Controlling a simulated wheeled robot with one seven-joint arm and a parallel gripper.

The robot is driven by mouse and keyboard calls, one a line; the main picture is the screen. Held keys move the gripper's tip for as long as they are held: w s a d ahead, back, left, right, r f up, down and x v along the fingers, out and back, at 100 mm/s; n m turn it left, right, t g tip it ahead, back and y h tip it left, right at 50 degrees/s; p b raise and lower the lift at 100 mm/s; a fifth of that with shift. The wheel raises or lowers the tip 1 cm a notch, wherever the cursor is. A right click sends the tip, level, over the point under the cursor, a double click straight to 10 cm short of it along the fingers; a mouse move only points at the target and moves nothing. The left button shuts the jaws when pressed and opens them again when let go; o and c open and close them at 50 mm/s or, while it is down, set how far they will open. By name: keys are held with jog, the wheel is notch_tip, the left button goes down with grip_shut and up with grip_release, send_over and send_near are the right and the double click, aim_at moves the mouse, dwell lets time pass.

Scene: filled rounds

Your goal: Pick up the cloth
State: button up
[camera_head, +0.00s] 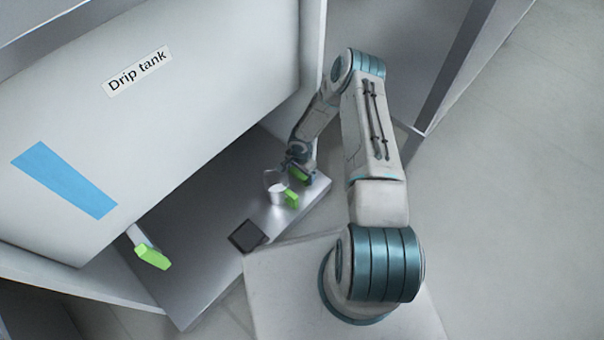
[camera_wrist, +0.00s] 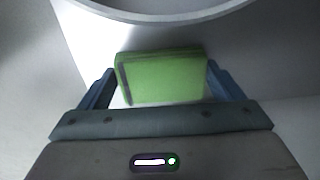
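A green, block-like folded piece, which I take to be the cloth (camera_wrist: 163,77), has a dark stripe at its left end. It lies between the fingertips of my gripper (camera_wrist: 161,84) in the wrist view. One finger stands on each side, with a narrow pale gap at the left; contact on the right is unclear. In the head view, my gripper (camera_head: 298,164) is low over the far right part of the metal shelf (camera_head: 313,190). A green patch of the cloth (camera_head: 303,179) shows just below it.
A white cup (camera_head: 277,192) with a thin wire-like loop and another green piece (camera_head: 291,199) stand close left of my gripper. A dark square pad (camera_head: 246,236) lies nearer. The large drip tank (camera_head: 150,120) overhangs the left, with a green-ended spout (camera_head: 153,256).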

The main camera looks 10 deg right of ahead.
notch_tip(320, 180, up, 10)
jog(key=p, duration=0.4)
dwell(0.3)
